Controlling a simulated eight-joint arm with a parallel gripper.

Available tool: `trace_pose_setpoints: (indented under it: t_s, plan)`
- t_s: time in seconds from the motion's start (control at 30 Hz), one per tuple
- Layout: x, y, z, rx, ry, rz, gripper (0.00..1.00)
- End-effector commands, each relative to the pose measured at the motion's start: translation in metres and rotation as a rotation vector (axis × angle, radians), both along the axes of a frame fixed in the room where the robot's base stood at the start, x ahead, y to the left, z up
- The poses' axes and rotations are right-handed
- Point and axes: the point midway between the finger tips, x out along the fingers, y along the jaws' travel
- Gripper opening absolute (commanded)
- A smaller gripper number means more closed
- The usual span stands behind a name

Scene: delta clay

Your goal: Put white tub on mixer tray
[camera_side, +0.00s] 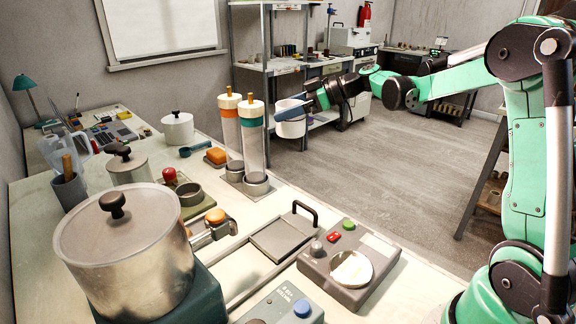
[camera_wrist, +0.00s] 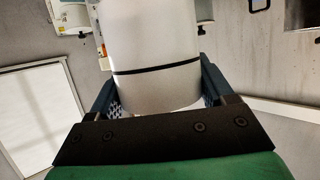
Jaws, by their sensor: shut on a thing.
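The white tub (camera_side: 291,128) is held in the air beyond the bench edge, past the two clear columns. My gripper (camera_side: 300,106) has its blue fingers around the tub. In the wrist view the tub (camera_wrist: 155,40) is a large pale cylinder with a dark band, between the two fingers. A flat grey tray (camera_side: 272,243) with a black handle lies on the bench. Beside it is a grey unit (camera_side: 325,272) with a round pale plate, a red and a green button. I cannot tell which of these is the mixer tray. Both are apart from the tub.
A large metal pot (camera_side: 125,255) fills the near left. A lidded white pot (camera_side: 177,128) and small items stand further back. A shelf rack (camera_side: 268,55) is behind.

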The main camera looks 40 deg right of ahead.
Motion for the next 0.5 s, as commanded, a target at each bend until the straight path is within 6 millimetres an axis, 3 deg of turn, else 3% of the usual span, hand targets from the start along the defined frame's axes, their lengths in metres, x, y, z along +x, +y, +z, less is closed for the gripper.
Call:
trace_pose_setpoints:
  t_s: [0.17, 0.27, 0.5]
  plan:
    - [-0.002, 0.006, 0.017, -0.002, 0.001, 0.03, 0.24]
    - [-0.012, 0.029, 0.023, -0.006, 0.007, 0.148, 0.24]
    - [-0.06, 0.094, 0.035, -0.007, 0.006, 0.564, 0.24]
